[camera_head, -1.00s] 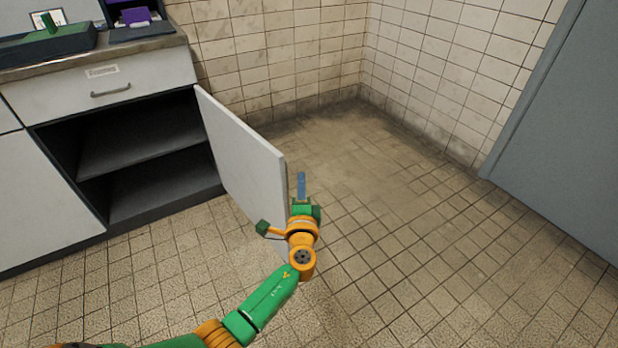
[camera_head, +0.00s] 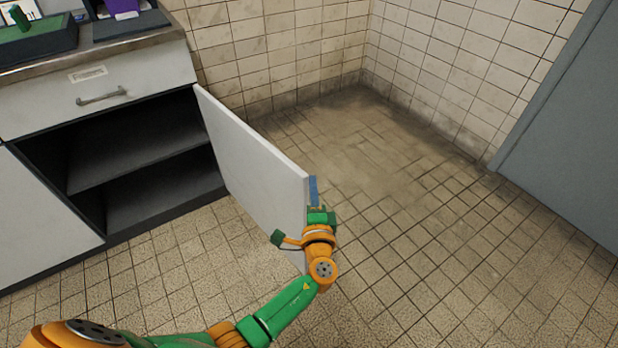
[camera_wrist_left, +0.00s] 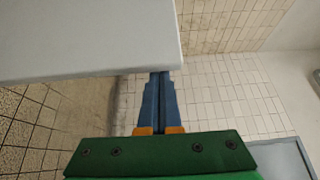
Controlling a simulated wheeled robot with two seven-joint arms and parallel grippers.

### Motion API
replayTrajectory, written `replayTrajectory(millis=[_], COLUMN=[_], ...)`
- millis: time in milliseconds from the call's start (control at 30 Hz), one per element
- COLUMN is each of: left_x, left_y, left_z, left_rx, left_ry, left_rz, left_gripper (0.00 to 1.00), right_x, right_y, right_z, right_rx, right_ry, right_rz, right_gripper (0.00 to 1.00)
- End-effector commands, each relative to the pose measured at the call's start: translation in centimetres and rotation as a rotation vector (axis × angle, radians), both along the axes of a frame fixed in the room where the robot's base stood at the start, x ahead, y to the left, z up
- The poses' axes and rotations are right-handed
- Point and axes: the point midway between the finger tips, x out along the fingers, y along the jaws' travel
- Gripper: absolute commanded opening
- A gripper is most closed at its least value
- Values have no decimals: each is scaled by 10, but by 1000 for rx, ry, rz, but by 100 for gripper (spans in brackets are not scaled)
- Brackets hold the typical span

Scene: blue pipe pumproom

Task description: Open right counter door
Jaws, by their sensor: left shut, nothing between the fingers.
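The right counter door (camera_head: 250,160) is a white panel swung wide open from the counter, hinged at the cabinet's right edge. The open cabinet (camera_head: 125,170) shows a dark inside with a shelf. My right gripper is not in view.
A drawer with a metal handle (camera_head: 102,96) sits above the cabinet, and another white door (camera_head: 35,215) is at left. Tiled floor (camera_head: 430,220) lies free to the right. A grey-blue door or panel (camera_head: 570,130) stands at far right.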

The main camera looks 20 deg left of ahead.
Motion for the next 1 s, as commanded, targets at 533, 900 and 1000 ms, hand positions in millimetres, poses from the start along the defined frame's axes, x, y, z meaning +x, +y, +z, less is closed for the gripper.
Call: replayTrajectory(millis=[533, 900, 1000], left_x=[-20, -87, -91], left_y=[14, 56, 59], left_z=[2, -1, -1], left_rx=[7, 2, 0], left_ry=[-1, 1, 0], left_rz=[-24, -90, -91], left_gripper=[0, 0, 0], right_x=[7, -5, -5], right_y=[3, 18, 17], right_z=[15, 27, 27], right_rx=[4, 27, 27], right_ry=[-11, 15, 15], right_rz=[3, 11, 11], right_gripper=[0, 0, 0])
